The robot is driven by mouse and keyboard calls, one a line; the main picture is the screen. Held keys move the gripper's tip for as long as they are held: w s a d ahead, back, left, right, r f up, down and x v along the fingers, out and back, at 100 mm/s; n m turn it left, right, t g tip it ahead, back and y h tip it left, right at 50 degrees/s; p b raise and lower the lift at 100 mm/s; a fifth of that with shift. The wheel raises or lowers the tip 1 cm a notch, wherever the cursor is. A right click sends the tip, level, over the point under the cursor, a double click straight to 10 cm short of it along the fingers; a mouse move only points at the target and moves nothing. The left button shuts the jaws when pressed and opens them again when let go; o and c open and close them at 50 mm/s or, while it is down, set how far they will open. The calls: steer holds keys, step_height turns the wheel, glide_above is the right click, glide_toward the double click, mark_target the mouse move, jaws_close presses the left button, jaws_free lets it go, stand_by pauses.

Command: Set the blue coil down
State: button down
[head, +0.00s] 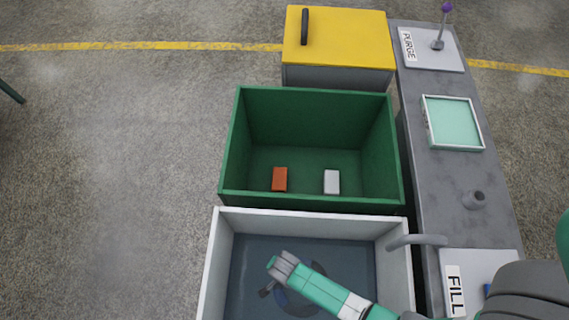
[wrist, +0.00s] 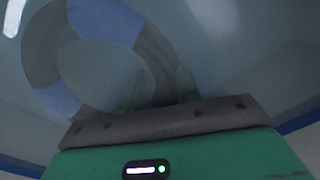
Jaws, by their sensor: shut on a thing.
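The blue coil is a ring with blue and dark grey sections, seen large in the wrist view (wrist: 108,18). My gripper (wrist: 160,90) is shut on the coil's near right side. In the head view my gripper (head: 267,291) is inside the white basin (head: 222,262), over its dark blue-grey inside. I cannot tell whether the coil touches the bottom.
A green bin (head: 312,199) behind the basin holds an orange block (head: 280,179) and a white block (head: 332,182). A yellow-topped box (head: 345,40) stands farther back. A grey counter (head: 440,175) with a spout (head: 415,241), a teal tray (head: 452,122) and a purple-knobbed lever (head: 440,35) runs along the right.

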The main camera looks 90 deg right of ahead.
step_height(320, 180, down, 3)
steer(key=shift+f+b, duration=0.1)
steer(key=shift+b, duration=0.5)
steer(key=shift+r, duration=0.25)
steer(key=c, duration=1)
jaws_free()
steer(key=shift+f, duration=0.15)
step_height(320, 180, up, 12)
steer(key=p, duration=0.6)
steer(key=shift+s+a+p, duration=0.1)
steer(key=shift+s+p, duration=0.05)
steer(key=shift+p, duration=0.15)
